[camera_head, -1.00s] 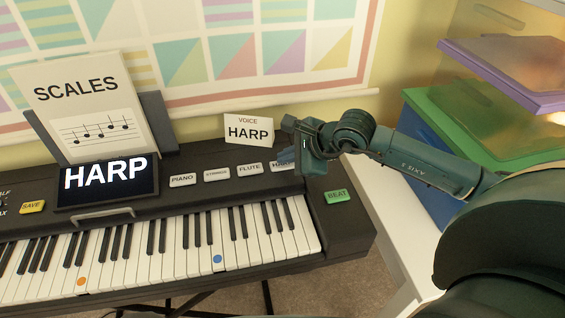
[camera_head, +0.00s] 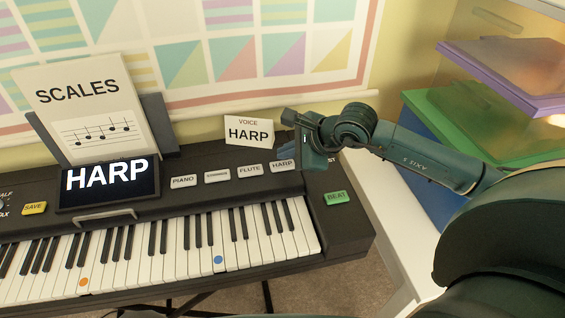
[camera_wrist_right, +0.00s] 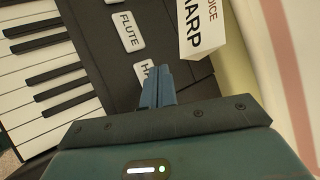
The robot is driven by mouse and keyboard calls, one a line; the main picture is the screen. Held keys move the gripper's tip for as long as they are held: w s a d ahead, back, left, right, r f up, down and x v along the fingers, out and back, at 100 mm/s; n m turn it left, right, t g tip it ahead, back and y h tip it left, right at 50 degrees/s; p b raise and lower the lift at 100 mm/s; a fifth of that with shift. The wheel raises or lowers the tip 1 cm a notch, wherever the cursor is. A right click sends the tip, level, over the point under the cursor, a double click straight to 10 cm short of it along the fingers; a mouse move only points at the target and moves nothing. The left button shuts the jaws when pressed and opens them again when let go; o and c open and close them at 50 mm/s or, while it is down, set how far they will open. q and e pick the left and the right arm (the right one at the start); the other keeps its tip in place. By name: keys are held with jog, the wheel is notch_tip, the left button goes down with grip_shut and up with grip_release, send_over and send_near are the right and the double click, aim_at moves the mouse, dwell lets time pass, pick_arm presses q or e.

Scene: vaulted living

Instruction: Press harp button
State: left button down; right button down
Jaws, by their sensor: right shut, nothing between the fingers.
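The harp button (camera_head: 282,165) is a white labelled key at the right end of a row on the black keyboard's panel. In the right wrist view the harp button (camera_wrist_right: 141,70) is partly hidden behind my fingertips. My right gripper (camera_head: 286,152) is shut and empty, with its fingertips just above and behind the harp button in the head view. In the right wrist view the gripper (camera_wrist_right: 157,72) points at the panel beside the button; I cannot tell whether it touches. The keyboard's screen (camera_head: 107,183) reads HARP. My left gripper is not in view.
Piano (camera_head: 183,181), strings (camera_head: 217,176) and flute (camera_head: 250,170) buttons lie left of the harp button. A green beat button (camera_head: 336,198) is to the right. A voice card (camera_head: 249,131) stands behind. Stacked bins (camera_head: 440,115) stand at the right.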

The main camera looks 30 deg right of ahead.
aim_at(287, 166)
jog(key=shift+r+p, duration=1.1)
jog(key=shift+r, duration=1.3)
